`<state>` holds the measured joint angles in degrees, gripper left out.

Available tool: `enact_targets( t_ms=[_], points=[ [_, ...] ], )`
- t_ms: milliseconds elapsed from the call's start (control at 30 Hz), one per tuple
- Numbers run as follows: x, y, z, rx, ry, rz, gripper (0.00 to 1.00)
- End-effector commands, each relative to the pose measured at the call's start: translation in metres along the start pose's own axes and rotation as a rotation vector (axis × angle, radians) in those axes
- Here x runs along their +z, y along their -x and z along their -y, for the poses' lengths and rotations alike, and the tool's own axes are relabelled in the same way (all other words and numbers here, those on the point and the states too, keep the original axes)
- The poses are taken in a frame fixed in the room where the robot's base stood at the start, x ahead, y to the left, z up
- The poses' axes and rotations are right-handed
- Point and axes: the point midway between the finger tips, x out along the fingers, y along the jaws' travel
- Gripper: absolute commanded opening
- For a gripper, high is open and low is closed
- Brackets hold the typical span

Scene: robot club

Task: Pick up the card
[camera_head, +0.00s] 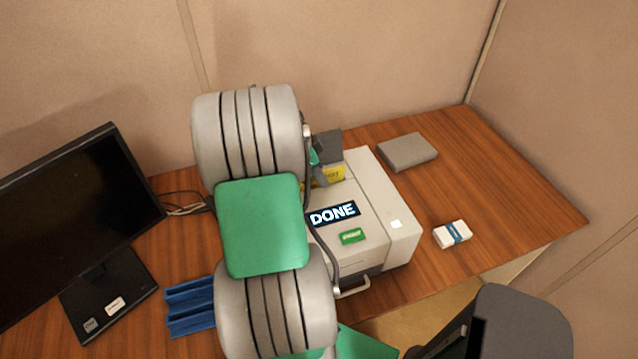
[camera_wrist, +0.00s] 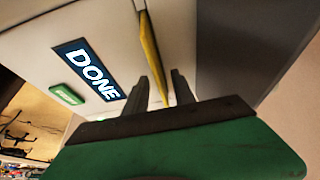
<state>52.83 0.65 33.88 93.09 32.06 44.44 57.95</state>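A yellow card (camera_head: 334,174) with dark lettering is at the back of the top of a white card printer (camera_head: 401,220). My arm hides its left part in the head view. In the wrist view the card (camera_wrist: 151,50) shows nearly edge-on as a thin yellow strip. My gripper (camera_wrist: 160,76) is open, with its two dark fingers on either side of the card's near end. A gap seems to show on both sides, so I see no clear grip. My gripper in the head view (camera_head: 320,174) is partly hidden by my arm. The printer's screen (camera_head: 333,214) reads DONE.
A green button (camera_head: 353,236) is below the screen. A grey box (camera_head: 407,151) and a white pack with a blue band (camera_head: 453,234) lie right of the printer. A monitor (camera_head: 70,220) and a blue ridged item (camera_head: 190,306) are left. A dark chair (camera_head: 515,325) stands in front.

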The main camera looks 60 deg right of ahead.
Motion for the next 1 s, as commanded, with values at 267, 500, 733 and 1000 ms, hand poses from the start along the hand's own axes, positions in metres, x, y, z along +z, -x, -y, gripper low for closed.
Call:
enact_targets(
  t_ms=[267, 500, 733, 1000],
  points=[
    [0.001, -0.002, 0.0001, 0.0, 0.001, 0.0, 0.31],
    [0.0019, -0.004, 0.0001, 0.0, 0.001, 0.0, 0.31],
    [0.002, -0.004, 0.0001, 0.0, 0.001, 0.0, 0.31],
    [0.002, -0.004, 0.0001, 0.0, 0.001, 0.0, 0.19]
  ],
)
